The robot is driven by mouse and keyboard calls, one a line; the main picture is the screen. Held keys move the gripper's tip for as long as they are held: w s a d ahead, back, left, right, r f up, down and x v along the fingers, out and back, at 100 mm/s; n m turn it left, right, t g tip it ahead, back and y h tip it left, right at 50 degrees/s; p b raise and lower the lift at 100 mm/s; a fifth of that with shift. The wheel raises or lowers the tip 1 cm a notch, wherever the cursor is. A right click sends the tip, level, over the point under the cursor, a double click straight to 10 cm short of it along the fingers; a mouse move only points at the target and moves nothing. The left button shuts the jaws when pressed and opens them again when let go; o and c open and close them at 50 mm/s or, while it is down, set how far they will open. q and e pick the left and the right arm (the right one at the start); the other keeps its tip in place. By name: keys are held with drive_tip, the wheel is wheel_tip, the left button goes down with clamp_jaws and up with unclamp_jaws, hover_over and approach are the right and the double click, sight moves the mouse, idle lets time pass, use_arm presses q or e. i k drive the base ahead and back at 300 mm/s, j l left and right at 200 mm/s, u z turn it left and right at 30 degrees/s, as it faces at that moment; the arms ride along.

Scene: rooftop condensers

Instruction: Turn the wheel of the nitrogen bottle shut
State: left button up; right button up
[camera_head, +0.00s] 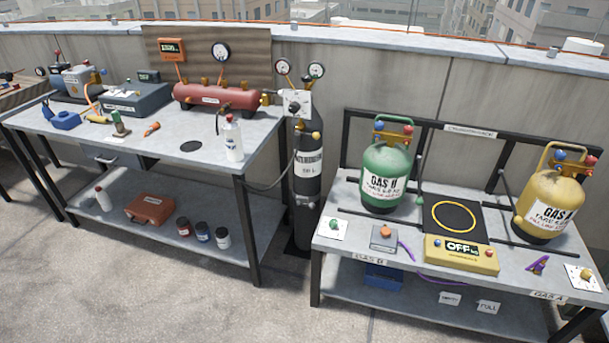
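The nitrogen bottle (306,205) is a tall dark cylinder with a white label. It stands upright on the floor in the gap between the two tables. At its top are brass fittings (316,135), a white plate (296,103) with a dark round part on its face, and two round gauges (316,70) above. The wheel is too small to tell apart clearly from these fittings, and how far it is turned does not show. Neither of my grippers is in view.
The right table (330,250) holds a green gas bottle (386,170), a yellow gas bottle (548,205) and a yellow scale (461,254) reading OFF. A hose runs left from the nitrogen bottle. Front floor is clear.

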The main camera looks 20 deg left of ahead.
sight(306, 77)
drive_tip(key=i+j+u, duration=0.1)
drive_tip(key=i+j, duration=0.25)
drive_tip(key=j, duration=0.2)
drive_tip(key=i+j+u, duration=0.1)
drive_tip(key=i+j, duration=0.25)
drive_tip(key=j, duration=0.2)
